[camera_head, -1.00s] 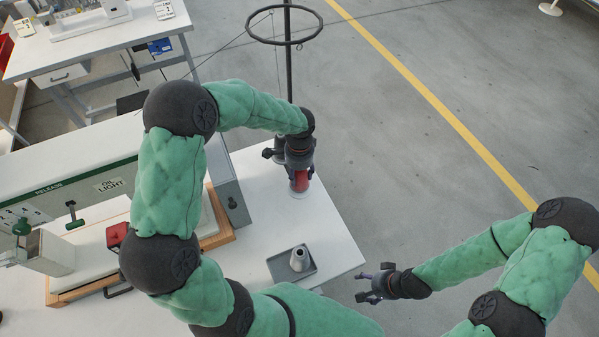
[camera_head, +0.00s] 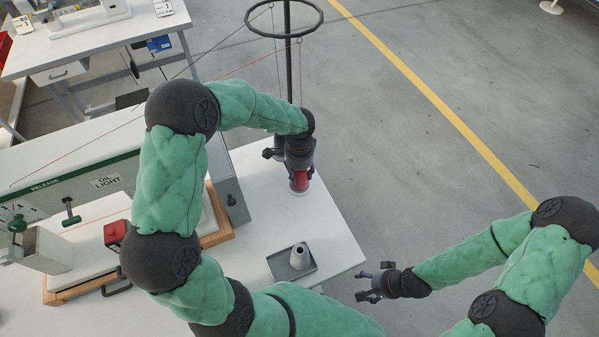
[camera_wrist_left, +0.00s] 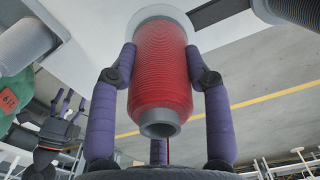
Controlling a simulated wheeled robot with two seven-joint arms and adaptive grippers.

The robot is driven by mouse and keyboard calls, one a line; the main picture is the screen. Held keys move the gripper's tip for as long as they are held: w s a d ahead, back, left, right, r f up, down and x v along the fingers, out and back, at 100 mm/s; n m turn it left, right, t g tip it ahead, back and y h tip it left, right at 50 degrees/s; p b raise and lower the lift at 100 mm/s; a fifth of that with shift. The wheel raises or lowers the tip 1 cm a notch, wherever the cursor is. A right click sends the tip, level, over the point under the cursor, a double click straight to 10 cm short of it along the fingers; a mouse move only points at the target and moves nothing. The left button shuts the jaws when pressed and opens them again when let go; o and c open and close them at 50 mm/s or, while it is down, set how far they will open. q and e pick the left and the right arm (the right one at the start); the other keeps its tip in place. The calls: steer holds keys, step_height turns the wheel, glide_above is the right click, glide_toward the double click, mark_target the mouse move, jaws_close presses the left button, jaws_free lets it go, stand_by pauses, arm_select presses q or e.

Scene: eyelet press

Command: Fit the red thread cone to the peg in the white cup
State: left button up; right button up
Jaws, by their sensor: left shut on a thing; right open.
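The red thread cone (camera_head: 299,181) stands upright at the back right of the white table, under the thread stand's ring. My left gripper (camera_head: 300,172) is above it with its fingers closed around it. In the left wrist view the cone (camera_wrist_left: 161,75) sits between the purple fingers (camera_wrist_left: 163,85), its grey core end towards the camera. Its far end meets a white round piece (camera_wrist_left: 160,14), which I take to be the white cup; the peg is hidden. My right gripper (camera_head: 374,284) is open and empty, off the table's front right corner.
A grey tray (camera_head: 308,268) with a grey cone (camera_head: 298,256) lies near the table's front right. The press (camera_head: 120,183) stands to the left. A dark pole with a ring (camera_head: 284,18) rises behind my left gripper. The table's right side is mostly clear.

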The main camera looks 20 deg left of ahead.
arm_select(q)
steer(key=o, duration=1.4)
steer(key=shift+c, duration=0.2)
steer(key=shift+r, duration=0.1)
steer(key=shift+r+p, duration=1.9)
steer(key=shift+r, duration=0.45)
